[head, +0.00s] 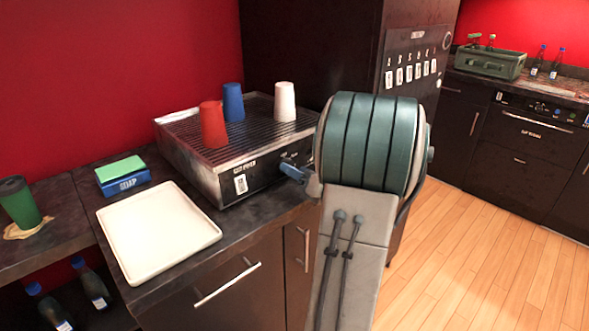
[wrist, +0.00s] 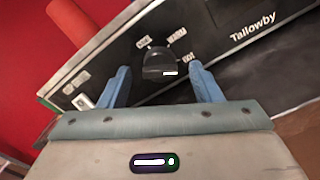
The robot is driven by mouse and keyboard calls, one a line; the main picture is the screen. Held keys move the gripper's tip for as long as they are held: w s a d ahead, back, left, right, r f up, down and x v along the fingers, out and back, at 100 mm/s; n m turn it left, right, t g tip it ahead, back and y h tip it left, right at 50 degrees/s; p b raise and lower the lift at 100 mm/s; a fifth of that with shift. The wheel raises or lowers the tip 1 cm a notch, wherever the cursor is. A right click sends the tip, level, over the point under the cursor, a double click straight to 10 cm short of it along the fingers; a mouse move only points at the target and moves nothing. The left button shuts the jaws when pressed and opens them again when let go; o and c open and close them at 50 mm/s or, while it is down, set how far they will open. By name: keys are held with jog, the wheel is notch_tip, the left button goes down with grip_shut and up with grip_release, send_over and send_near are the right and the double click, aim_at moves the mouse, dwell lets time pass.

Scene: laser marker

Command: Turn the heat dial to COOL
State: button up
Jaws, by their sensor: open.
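The heat dial (wrist: 160,58) is a dark knob on the dark front panel of the cup warmer (head: 222,155). In the wrist view, small white labels sit around it; one seems to read HOT, the others are too small to read surely. A white mark shows on the knob's near lower right edge; I cannot tell which label it points to. My gripper (wrist: 159,67) is open, with one blue finger on each side of the dial and gaps showing. In the head view my gripper (head: 294,172) is at the warmer's front right, and my arm hides the dial.
Red (head: 213,125), blue (head: 233,102) and white (head: 284,102) cups stand on the warmer's ribbed top. A white tray (head: 158,232) and a blue box with a green sponge (head: 121,170) are to its left. A dark cabinet stands behind; wooden floor is clear at right.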

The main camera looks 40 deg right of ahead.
jog(key=shift+w, duration=1)
jog(key=c, duration=1)
